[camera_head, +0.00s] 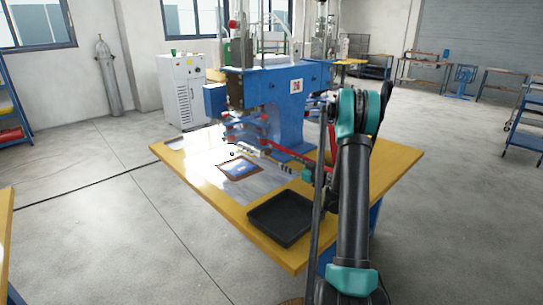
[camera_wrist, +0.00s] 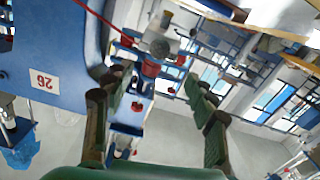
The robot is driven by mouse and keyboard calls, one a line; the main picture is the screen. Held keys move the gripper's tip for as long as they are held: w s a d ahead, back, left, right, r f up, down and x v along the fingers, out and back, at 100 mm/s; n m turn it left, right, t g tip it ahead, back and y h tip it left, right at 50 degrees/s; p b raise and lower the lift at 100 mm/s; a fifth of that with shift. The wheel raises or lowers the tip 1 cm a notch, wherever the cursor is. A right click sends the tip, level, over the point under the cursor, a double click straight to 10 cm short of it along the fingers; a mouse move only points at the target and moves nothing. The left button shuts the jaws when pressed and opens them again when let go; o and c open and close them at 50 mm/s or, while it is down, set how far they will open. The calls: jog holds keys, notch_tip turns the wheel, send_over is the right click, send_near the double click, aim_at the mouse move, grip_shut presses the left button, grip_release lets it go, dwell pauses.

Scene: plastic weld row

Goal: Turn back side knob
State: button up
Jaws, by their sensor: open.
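The blue welding machine (camera_head: 290,90) stands on the yellow table in the head view. In the wrist view its blue side (camera_wrist: 50,55), with an upside-down label reading 26, fills the left. My gripper (camera_wrist: 158,86) is open in the wrist view, its two green-padded fingers spread with nothing held between them. Beyond the fingertips a round grey part (camera_wrist: 160,48) and a red knob-like part (camera_wrist: 150,68) show between them, apart from the fingers. More small red parts lie around these. I cannot tell which is the back side knob. In the head view my arm hides part of the machine's right side.
A white cabinet (camera_head: 184,90) stands behind at left.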

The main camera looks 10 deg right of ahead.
aim_at(269, 153)
jog(key=x, duration=1.2)
jog(key=shift+c, duration=0.2)
jog(key=c, duration=1.1)
jog(key=shift+m, duration=1.5)
jog(key=o, duration=1.1)
jog(key=shift+o, duration=0.2)
jog(key=v, duration=1.2)
